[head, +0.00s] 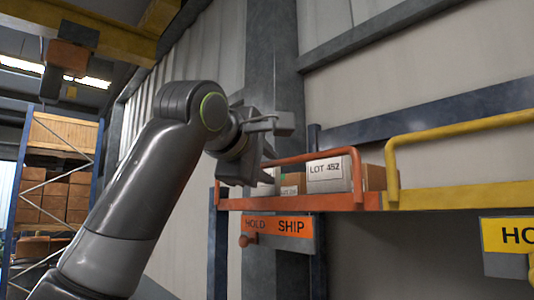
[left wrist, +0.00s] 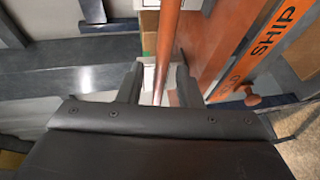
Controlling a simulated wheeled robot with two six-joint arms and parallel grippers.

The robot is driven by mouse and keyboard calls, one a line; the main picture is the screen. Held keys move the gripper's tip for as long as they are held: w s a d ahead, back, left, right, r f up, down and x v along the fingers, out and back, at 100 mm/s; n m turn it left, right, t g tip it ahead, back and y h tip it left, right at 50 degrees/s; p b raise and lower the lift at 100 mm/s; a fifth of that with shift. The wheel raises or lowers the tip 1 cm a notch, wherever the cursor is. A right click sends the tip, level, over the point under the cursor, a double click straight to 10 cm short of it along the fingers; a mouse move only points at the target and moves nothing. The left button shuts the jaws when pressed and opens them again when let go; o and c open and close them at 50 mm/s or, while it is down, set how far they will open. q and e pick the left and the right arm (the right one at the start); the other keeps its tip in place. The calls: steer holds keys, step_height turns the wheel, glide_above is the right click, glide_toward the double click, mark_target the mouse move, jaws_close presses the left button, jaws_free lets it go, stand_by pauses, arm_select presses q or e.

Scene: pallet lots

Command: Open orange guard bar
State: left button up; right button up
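The orange guard bar (head: 330,153) is a tubular rail on the front of the orange shelf, raised above the shelf edge (head: 300,202). Its left part is hidden behind my left gripper (head: 264,158) in the head view. In the left wrist view the bar (left wrist: 168,35) runs down between the two fingers of the left gripper (left wrist: 158,82). The fingers stand apart with a gap beside the bar, so the gripper looks open around it. My right gripper is not in view.
A box marked LOT 452 (head: 330,175) sits behind the bar. An orange HOLD/SHIP sign (head: 278,226) with a round knob (head: 245,240) hangs below the shelf. A yellow guard bar (head: 460,130) stands to the right. A grey column (head: 273,60) rises behind.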

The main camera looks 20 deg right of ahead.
arm_select(q)
steer(key=shift+w+d+f, duration=0.1)
steer(key=shift+w+d, duration=0.05)
steer(key=shift+d, duration=0.1)
steer(key=shift+c, duration=0.4)
jaws_close()
